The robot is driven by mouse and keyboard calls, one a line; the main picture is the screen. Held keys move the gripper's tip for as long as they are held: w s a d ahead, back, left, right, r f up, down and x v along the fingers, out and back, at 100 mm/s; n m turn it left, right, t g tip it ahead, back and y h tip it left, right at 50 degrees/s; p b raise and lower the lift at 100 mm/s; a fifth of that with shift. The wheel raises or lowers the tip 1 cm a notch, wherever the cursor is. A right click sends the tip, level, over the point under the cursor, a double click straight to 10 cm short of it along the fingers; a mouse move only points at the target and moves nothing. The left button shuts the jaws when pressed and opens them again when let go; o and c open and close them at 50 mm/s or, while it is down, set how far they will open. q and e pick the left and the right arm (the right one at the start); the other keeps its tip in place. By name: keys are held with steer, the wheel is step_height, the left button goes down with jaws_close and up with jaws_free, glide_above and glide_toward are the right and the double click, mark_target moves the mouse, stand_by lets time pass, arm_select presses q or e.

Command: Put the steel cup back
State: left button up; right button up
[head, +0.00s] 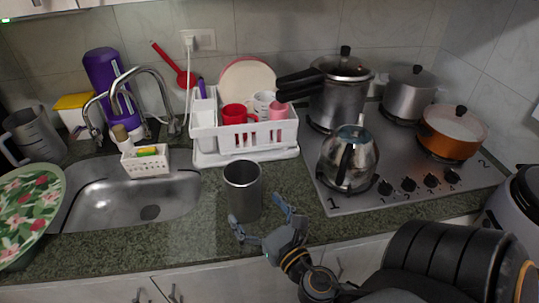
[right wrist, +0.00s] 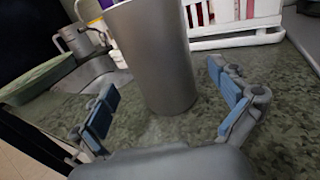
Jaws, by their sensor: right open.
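The steel cup (head: 243,190) stands upright on the green stone counter, between the sink and the stove, in front of the dish rack. In the right wrist view the cup (right wrist: 153,60) stands just ahead, between the lines of the two fingers. My right gripper (head: 263,216) is open and empty at the counter's front edge, close to the cup's near right side. Its blue-padded fingers also show spread in the right wrist view (right wrist: 167,112). I cannot tell whether either finger touches the cup. My left gripper is not in view.
The white dish rack (head: 245,140) with cups and a plate stands behind the cup. The sink (head: 130,200) is to the left. The stove (head: 400,195) with a kettle (head: 348,157) and pots is to the right. A floral plate (head: 28,205) is at far left.

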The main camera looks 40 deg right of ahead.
steer(key=s+b, duration=0.1)
steer(key=s, duration=0.1)
steer(key=s+b, duration=0.1)
steer(key=s, duration=0.2)
steer(key=shift+s+a+f+b, duration=0.2)
steer(key=shift+s+a+b, duration=0.15)
steer(key=shift+a+b, duration=0.05)
steer(key=shift+s+a+r, duration=0.1)
steer(key=shift+s+r, duration=0.1)
steer(key=shift+s, duration=0.4)
